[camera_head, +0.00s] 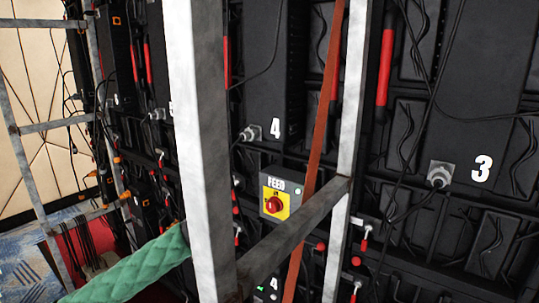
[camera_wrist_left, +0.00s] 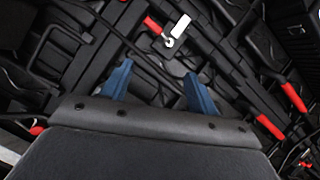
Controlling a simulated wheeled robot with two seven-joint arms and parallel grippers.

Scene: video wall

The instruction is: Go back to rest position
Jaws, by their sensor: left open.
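My left gripper (camera_wrist_left: 158,90) shows in the left wrist view, with two blue fingers spread apart and nothing between them. Beyond the fingers are the black backs of the wall panels (camera_wrist_left: 75,45) with cables and red handles. A white tag (camera_wrist_left: 181,26) hangs past the fingertips. Neither gripper shows in the head view. In the head view a grey box marked FEED (camera_head: 280,196) carries a red rotary switch (camera_head: 274,204) on a yellow plate.
A metal frame stands close in front, with a thick upright (camera_head: 204,140), a thinner upright (camera_head: 350,120) and a slanting crossbar (camera_head: 290,240). A green wrapped bar (camera_head: 135,272) crosses the lower left. An orange strap (camera_head: 320,130) hangs beside the FEED box. Panels numbered 4 and 3 fill the background.

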